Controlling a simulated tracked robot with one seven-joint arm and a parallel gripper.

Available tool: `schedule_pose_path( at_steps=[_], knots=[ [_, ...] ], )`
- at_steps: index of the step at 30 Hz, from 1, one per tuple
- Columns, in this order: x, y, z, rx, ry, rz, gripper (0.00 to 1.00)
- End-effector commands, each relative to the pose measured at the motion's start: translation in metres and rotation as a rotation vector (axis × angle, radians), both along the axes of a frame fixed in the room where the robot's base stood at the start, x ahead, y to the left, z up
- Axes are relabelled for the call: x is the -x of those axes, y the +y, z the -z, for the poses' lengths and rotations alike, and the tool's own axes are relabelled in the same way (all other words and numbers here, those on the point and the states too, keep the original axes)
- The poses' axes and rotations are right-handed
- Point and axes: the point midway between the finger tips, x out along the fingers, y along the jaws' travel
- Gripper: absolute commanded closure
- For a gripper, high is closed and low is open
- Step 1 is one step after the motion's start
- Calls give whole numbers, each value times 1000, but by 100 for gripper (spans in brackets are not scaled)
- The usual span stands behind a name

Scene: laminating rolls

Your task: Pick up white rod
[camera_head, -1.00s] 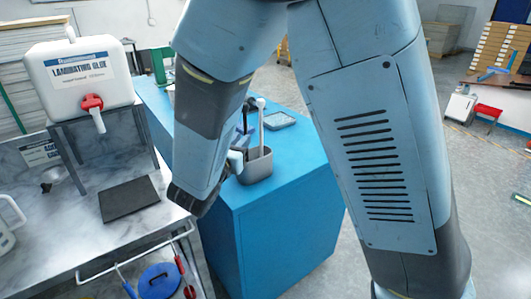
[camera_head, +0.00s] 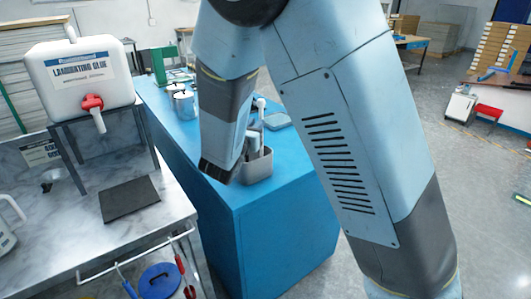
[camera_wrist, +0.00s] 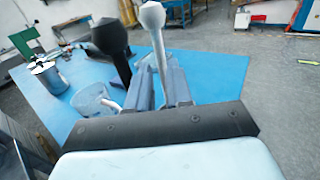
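The white rod (camera_wrist: 156,48) stands upright in the wrist view, with a faceted white knob on top. In the head view its top (camera_head: 261,103) shows above a grey holder (camera_head: 258,170) on the blue cabinet. My gripper (camera_wrist: 163,78) is open, with a gap between its two dark fingers. The rod lines up with this gap; whether it is between the fingers or just beyond them I cannot tell. The rod's lower part is hidden. In the head view my arm partly covers the holder and my gripper.
A black-knobbed tool (camera_wrist: 113,48) stands close left of the rod. A clear vessel (camera_wrist: 90,101) is near the left finger. Metal cans (camera_head: 184,104) and a grey tray (camera_head: 277,121) sit on the blue cabinet (camera_head: 285,205). A glue tank (camera_head: 80,78) stands left.

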Motion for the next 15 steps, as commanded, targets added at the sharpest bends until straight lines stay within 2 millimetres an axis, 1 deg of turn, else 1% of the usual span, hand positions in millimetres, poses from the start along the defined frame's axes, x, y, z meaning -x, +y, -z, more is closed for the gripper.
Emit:
schedule_pose_path(
  at_steps=[3, 6, 13, 15],
  knots=[
    [-16, -8, 1, 0, -1, 3, 80],
    [-25, -11, 1, 0, 0, 1, 80],
    [-27, -12, 1, 0, 0, 1, 80],
    [-27, -12, 1, 0, 0, 1, 86]
  ],
)
